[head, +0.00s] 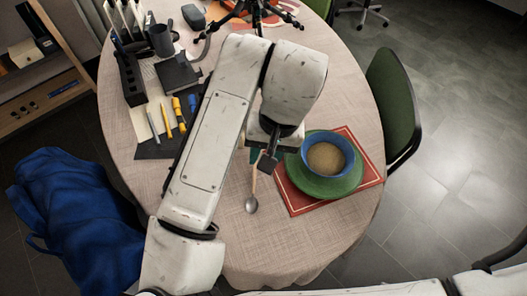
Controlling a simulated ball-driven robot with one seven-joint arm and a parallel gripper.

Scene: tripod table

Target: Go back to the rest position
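My gripper (268,160) hangs at the end of my white arm over the oval table (240,240), just left of the blue bowl (312,140). Its fingers are small and dark here, and I cannot tell whether they are open or shut. The bowl holds something tan and stands on a green plate (328,187). The plate sits on a red mat (299,206). A spoon (251,204) lies left of the mat, its handle running up beneath the gripper.
At the table's left are a dark mug (160,40), a black notebook (177,72), a black holder (130,78) and several pens. A tripod (255,15) stands at the back. A green chair (389,95) is at the right, a blue cloth-covered thing (70,205) at the left.

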